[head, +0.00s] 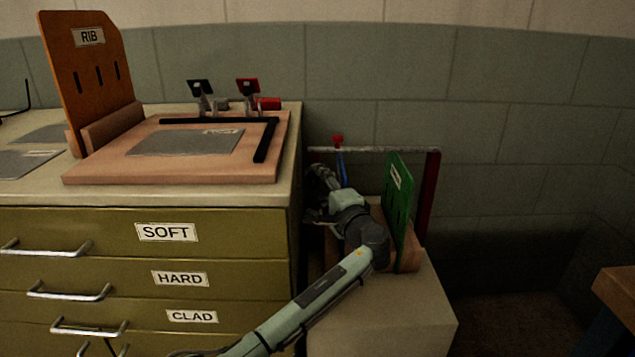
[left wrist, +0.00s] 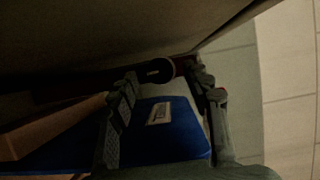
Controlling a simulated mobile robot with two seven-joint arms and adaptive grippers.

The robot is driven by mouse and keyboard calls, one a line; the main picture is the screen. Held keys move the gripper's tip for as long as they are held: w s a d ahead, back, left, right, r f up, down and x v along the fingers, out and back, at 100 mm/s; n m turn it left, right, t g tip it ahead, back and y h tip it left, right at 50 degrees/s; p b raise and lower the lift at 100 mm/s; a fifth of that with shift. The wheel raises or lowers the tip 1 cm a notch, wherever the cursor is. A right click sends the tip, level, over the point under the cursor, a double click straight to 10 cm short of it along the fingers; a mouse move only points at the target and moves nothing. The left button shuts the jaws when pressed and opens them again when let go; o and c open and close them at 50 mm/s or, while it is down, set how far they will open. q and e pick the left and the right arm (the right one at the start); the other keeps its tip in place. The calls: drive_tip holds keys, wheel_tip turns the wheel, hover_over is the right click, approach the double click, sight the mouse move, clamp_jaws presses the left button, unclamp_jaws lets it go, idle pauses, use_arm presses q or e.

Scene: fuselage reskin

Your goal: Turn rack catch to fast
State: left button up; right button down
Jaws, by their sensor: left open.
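The rack stands on a pale block (head: 405,305) right of the drawer cabinet. It has a pale top bar (head: 385,150), a dark red post (head: 430,195), a green panel (head: 399,215) and a red knob (head: 338,140) above a blue part. My left gripper (head: 318,192) is at the rack's left side, close to the cabinet, partly hidden by its own wrist. In the left wrist view the fingers (left wrist: 163,74) are apart, with a dark round end bearing a small label (left wrist: 157,70) between or just beyond the tips. I cannot tell whether they touch it. A blue panel (left wrist: 165,135) lies behind the fingers. The catch's setting is unreadable.
The cabinet (head: 145,235), with drawers marked SOFT, HARD and CLAD, rises close left of the gripper. On it are a wooden board (head: 90,175), clamps (head: 247,88) and an orange RIB panel (head: 88,75). A wooden table corner (head: 618,290) is at far right.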

use_arm(q)
drive_tip(key=shift+w+a, duration=0.25)
drive_tip(key=shift+w, duration=0.2)
use_arm(e)
drive_tip(key=shift+w+d+r, duration=0.1)
drive_tip(key=shift+w, duration=0.15)
use_arm(q)
drive_tip(key=shift+c, duration=0.5)
clamp_jaws()
drive_tip(key=shift+f, duration=0.1)
use_arm(e)
drive_tip(key=shift+a, duration=0.2)
use_arm(q)
drive_tip(key=shift+m+b, duration=0.3)
drive_tip(key=shift+m, duration=0.1)
drive_tip(key=shift+f+m+t+b, duration=0.15)
drive_tip(key=shift+m+t+b, duration=0.2)
drive_tip(key=shift+m, duration=0.25)
drive_tip(key=shift+m+t+b, duration=0.6)
drive_tip(key=shift+m+t, duration=0.45)
drive_tip(key=shift+m, duration=1.55)
use_arm(e)
drive_tip(key=shift+d+v, duration=0.2)
drive_tip(key=shift+v, duration=0.75)
drive_tip(key=shift+d+v, duration=0.2)
drive_tip(key=shift+v, duration=0.75)
drive_tip(key=shift+d+v, duration=0.2)
drive_tip(key=shift+v, duration=0.8)
drive_tip(key=shift+w+r, duration=0.1)
drive_tip(key=shift+r, duration=0.05)
